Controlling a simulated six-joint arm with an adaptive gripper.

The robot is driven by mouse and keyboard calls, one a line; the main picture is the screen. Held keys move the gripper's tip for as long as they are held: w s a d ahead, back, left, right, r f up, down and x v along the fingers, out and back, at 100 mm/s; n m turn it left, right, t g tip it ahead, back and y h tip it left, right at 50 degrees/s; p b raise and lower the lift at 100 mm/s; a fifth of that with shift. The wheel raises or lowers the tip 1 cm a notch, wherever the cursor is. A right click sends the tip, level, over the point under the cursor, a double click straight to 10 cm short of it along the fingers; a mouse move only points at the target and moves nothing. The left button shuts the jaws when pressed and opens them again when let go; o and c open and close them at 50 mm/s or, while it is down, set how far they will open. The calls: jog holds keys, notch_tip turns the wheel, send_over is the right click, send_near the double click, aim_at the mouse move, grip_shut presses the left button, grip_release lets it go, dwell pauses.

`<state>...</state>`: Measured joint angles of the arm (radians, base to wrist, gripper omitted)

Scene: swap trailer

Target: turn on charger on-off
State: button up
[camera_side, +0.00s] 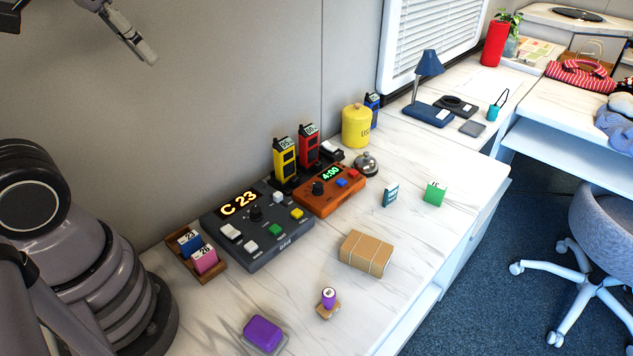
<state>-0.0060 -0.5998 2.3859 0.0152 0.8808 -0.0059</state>
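A yellow handheld unit (286,161) and a red handheld unit (308,147) stand upright in a dark charger base (290,184) against the wall. Each has a small display with a percentage on its top. A small black and white piece (330,150), which looks like a switch, sits at the right end of the charger. I cannot tell its position. My gripper (146,52) is at the top left, high above the table and far from the charger. Its fingers look close together, but I cannot tell whether they are open or shut. No held thing shows.
A dark console (285,258) reading "C 23" and an orange timer box (325,208) stand in front of the charger. A bell (366,163) and a yellow canister (356,126) are to its right. A cardboard box (365,254) lies nearer the front.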

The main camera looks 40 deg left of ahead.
jog(key=shift+g, duration=0.3)
jog(key=w, duration=0.5)
jog(key=w+a, duration=0.1)
jog(key=w, duration=0.9)
jog(key=shift+w+a+r, duration=0.2)
jog(key=shift+a+r, duration=0.05)
jog(key=shift+r, duration=0.1)
grip_shut()
jog(key=g+y, duration=0.1)
send_over(325, 143)
jog(key=s+d, duration=0.3)
notch_tip(325, 143, down, 26)
jog(key=shift+s+r, duration=0.15)
jog(key=shift+s, duration=0.05)
jog(key=x, duration=0.4)
jog(key=s+x, duration=0.1)
jog(key=x, duration=0.3)
jog(key=a+x, duration=0.1)
jog(key=x, duration=0.4)
jog(key=shift+s, duration=0.2)
jog(key=shift+a+f, duration=0.2)
jog(key=shift+f, duration=0.35)
